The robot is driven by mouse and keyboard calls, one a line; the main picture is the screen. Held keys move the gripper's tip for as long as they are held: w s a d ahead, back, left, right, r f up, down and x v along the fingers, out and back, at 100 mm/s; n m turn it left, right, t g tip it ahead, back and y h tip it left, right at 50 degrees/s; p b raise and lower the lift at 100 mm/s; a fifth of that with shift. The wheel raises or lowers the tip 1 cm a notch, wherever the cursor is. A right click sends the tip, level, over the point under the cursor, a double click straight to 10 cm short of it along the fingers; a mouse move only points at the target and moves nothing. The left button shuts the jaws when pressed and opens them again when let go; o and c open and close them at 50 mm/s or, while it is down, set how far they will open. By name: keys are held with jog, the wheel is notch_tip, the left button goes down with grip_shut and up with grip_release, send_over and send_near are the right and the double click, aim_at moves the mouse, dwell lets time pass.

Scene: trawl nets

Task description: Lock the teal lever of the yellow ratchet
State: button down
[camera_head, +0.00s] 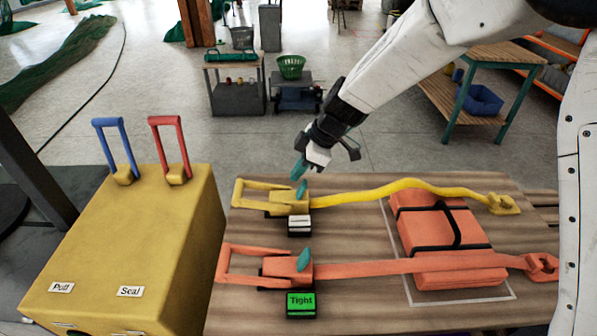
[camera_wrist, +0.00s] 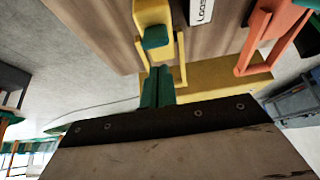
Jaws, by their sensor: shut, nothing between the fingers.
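The yellow ratchet (camera_head: 288,205) lies at the back left of the wooden table, its frame handle (camera_head: 262,184) pointing left. Its teal lever (camera_head: 302,187) stands up from the body; it also shows in the wrist view (camera_wrist: 155,38). My gripper (camera_head: 300,168), with teal fingers, is shut and empty just above and behind the lever. In the wrist view the closed fingers (camera_wrist: 162,85) sit close to the lever; whether they touch cannot be told. A white label (camera_wrist: 203,12) by the ratchet reads "Loos", partly cut off.
A yellow strap (camera_head: 400,186) runs right from the ratchet. In front lies an orange ratchet (camera_head: 285,268) with a teal lever (camera_head: 304,260) and a green "Tight" sign (camera_head: 300,303). An orange package (camera_head: 440,235) lies right. A yellow box (camera_head: 130,240) with blue and red handles stands left.

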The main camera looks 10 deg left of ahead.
jog(key=s+a+r+v, duration=0.1)
jog(key=v, duration=0.8)
jog(key=shift+w+a, duration=0.2)
jog(key=shift+w, duration=0.15)
